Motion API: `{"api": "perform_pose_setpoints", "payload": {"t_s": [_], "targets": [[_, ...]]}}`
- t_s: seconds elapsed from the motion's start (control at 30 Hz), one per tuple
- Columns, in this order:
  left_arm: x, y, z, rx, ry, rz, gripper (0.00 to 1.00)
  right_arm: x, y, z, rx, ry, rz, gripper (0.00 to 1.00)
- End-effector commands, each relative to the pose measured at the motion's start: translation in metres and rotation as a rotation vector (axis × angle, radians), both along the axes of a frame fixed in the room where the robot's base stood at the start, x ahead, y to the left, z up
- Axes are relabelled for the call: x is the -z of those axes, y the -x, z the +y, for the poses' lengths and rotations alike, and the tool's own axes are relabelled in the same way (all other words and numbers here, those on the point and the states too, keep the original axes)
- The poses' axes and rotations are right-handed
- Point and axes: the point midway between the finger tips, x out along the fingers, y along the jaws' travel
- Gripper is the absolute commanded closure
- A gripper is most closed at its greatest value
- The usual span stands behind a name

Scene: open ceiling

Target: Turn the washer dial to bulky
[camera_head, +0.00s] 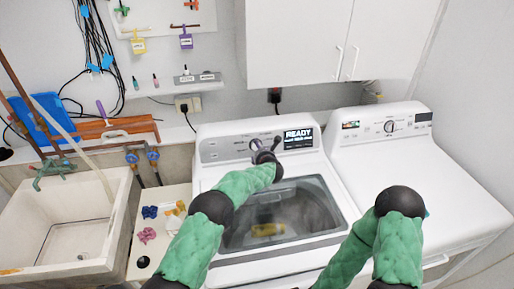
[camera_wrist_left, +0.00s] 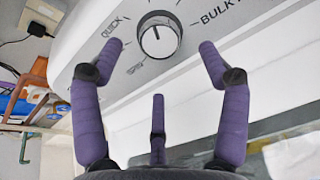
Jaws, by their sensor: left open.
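The washer (camera_head: 290,255) is the white top-loader in the middle of the head view, with a lit screen reading READY. In the left wrist view its dial (camera_wrist_left: 159,38) is round and white with a dark pointer line aimed roughly up the picture. The label QUICK is left of the dial and BULKY (camera_wrist_left: 222,13) is right of it. My left gripper (camera_head: 262,146) is at the washer's panel and largely covers the dial in the head view. In the wrist view its purple fingers (camera_wrist_left: 160,50) are spread open, apart from the dial. My right gripper is not in view.
A second white machine (camera_head: 450,180) with its own dial stands at right. A sink (camera_head: 70,225) is at left, with a small ledge (camera_head: 150,195) holding small coloured items beside it. White cabinets (camera_head: 310,40) hang above the washer.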

Motion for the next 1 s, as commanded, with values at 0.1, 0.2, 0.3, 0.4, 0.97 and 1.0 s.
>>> {"api": "perform_pose_setpoints", "payload": {"t_s": [0.1, 0.2, 0.3, 0.4, 0.97, 1.0], "targets": [[0.006, -0.011, 0.002, -0.001, 0.001, 0.001, 0.24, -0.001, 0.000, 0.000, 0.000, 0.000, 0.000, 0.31], [0.009, -0.020, 0.004, -0.001, 0.000, 0.001, 0.24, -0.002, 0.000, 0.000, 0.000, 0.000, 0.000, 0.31], [0.013, -0.028, 0.006, -0.001, 0.000, 0.001, 0.24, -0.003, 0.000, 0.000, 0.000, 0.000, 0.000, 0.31], [0.016, -0.035, 0.007, 0.000, 0.000, 0.001, 0.24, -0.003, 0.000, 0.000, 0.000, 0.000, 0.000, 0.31], [0.022, -0.054, 0.012, 0.000, 0.000, -0.001, 0.24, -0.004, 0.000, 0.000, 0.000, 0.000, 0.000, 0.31], [0.022, -0.054, 0.012, 0.000, 0.000, -0.001, 0.24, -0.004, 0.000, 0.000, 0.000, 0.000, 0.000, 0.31]]}}
